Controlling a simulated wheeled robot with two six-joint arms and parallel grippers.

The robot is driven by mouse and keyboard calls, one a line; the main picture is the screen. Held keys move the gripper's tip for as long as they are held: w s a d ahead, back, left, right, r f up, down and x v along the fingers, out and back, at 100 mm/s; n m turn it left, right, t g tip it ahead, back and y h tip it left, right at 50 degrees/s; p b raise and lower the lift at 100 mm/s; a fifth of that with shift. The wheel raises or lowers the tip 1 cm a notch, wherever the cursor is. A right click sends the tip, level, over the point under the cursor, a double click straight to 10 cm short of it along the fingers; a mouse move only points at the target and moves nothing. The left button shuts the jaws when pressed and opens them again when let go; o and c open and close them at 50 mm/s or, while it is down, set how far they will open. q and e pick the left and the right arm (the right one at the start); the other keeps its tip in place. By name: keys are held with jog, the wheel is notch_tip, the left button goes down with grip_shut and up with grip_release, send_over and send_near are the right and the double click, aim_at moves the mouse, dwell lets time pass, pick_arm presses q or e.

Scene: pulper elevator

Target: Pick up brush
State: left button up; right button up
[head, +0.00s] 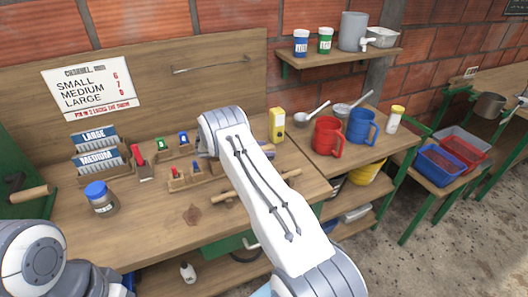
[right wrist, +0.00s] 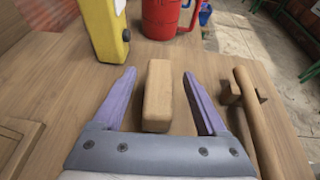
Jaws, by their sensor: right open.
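In the right wrist view, a plain light-wood block (right wrist: 157,98), which may be the brush's back or handle, lies on the bench. No bristles show. My right gripper (right wrist: 158,73) is open, with one purple finger on each side of the block and a visible gap to both. In the head view my right forearm hides this gripper and most of the block's area. My left arm shows only at the lower left of the head view, and its gripper is out of view.
A wooden stick with a crosspiece (right wrist: 250,105) lies just right of the gripper. A yellow box (head: 277,124) and red mug (head: 327,136) stand beyond. A blue mug (head: 362,127) is farther right. A lidded jar (head: 100,198) stands on the bench's left.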

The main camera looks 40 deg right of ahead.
aim_at(268, 148)
jog(key=shift+x, duration=0.85)
grip_shut()
jog(key=shift+r, duration=0.1)
jog(key=shift+w+r, duration=0.1)
jog(key=shift+r, duration=0.05)
jog(key=shift+r, duration=0.25)
jog(key=r, duration=0.2)
jog(key=s+r+b, duration=0.1)
jog(key=shift+a+r, duration=0.1)
jog(key=shift+r, duration=0.3)
jog(key=s+a+r+b, duration=0.2)
jog(key=s+r, duration=0.4)
jog(key=s, duration=0.4)
jog(key=shift+s+a+r, duration=0.2)
jog(key=shift+a, duration=0.1)
